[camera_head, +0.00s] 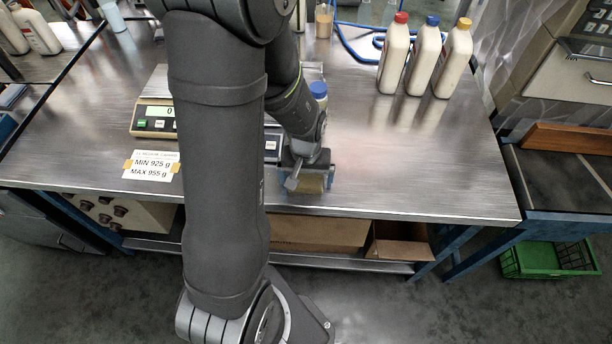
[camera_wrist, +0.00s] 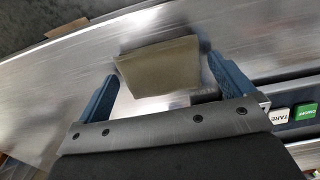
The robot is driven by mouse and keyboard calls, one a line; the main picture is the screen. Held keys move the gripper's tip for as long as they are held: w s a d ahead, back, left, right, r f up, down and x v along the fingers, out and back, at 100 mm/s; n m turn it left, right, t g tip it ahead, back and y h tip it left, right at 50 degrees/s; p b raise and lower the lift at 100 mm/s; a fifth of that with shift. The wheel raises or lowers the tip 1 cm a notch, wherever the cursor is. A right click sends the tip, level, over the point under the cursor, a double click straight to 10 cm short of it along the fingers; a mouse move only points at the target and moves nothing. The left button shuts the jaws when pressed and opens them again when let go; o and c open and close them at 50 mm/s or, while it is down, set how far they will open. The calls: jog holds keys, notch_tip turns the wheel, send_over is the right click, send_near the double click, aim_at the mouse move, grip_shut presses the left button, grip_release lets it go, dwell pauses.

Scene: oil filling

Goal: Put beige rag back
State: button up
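The beige rag (camera_wrist: 158,66) is a folded, block-like olive-beige piece on the metal table (camera_head: 420,165), near its front edge. It also shows in the head view (camera_head: 312,185), partly covered by my gripper (camera_head: 307,182). In the wrist view my gripper (camera_wrist: 163,68) has its two blue fingers spread, one to each side of the rag. Whether the rag touches the table is hard to tell.
A scale (camera_head: 155,119) stands left of my arm, with a weight label (camera_head: 152,164) on the table front. A blue-capped container (camera_head: 319,93) is partly hidden behind my wrist. Three capped bottles (camera_head: 425,60) stand at the back right. The right front table is clear.

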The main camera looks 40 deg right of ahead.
aim_at(306, 181)
notch_tip(306, 181, up, 12)
jog(key=shift+r, duration=0.2)
dwell(0.6)
jog(key=shift+f, duration=0.1)
dwell(0.4)
notch_tip(306, 181, down, 12)
jog(key=shift+f, duration=0.15)
jog(key=shift+r, duration=0.2)
dwell(0.5)
jog(key=shift+r, duration=0.15)
